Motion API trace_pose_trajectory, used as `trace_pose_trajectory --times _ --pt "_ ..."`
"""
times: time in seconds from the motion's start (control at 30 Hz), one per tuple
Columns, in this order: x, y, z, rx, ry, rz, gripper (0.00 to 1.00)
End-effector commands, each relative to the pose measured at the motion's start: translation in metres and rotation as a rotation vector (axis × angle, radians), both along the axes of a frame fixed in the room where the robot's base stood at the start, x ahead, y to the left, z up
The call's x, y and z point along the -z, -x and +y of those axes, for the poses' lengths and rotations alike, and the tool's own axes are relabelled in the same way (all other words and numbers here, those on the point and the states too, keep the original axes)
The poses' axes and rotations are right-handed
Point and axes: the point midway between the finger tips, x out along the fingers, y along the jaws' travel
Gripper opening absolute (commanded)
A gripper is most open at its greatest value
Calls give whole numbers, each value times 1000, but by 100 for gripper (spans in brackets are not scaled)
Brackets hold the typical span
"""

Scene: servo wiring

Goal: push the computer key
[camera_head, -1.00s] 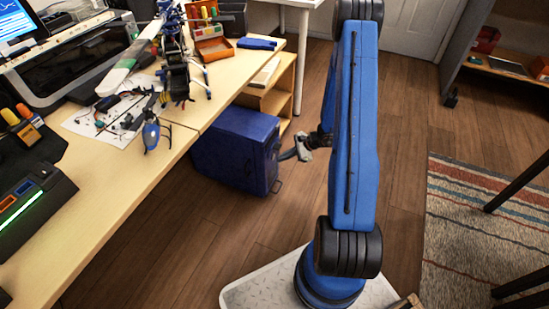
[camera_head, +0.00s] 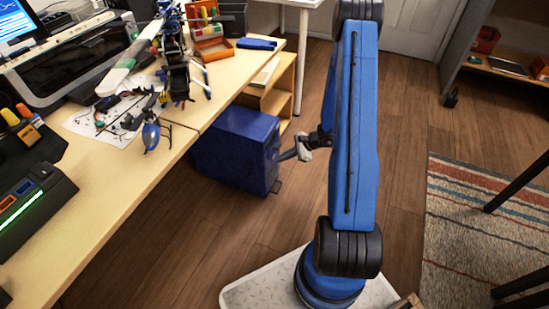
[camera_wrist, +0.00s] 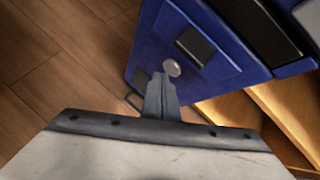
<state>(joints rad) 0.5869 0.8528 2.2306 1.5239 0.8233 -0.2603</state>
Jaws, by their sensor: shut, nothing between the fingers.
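A blue box (camera_head: 230,152), like a computer case, stands on the floor under the right end of the desk. In the wrist view its blue face (camera_wrist: 150,45) carries a round silver button (camera_wrist: 172,68) and a dark rectangular piece (camera_wrist: 195,46) beside it. I cannot tell for certain whether the silver button is the computer key. My gripper (camera_wrist: 162,78) is shut and empty, its tips just below the silver button in the picture; I cannot tell whether they touch it. In the head view my gripper (camera_head: 286,155) is beside the right side of the box.
A wooden shelf unit (camera_head: 285,87) stands behind the box. The desk (camera_head: 110,205), at left, holds a lit screen (camera_head: 15,22), tools and parts. A striped rug (camera_head: 480,220) lies at right. The wooden floor (camera_head: 225,240) in front of the box is clear.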

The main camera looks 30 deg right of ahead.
Motion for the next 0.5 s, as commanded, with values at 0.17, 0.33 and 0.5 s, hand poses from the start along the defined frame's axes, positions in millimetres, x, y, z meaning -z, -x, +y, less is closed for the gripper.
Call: trace_pose_trajectory --times 0.17,0.33,0.5 --pt "0 0 0 0 0 0 0" --pt "0 -1 1 0 0 0 0" --pt "0 -4 4 -1 0 1 0"
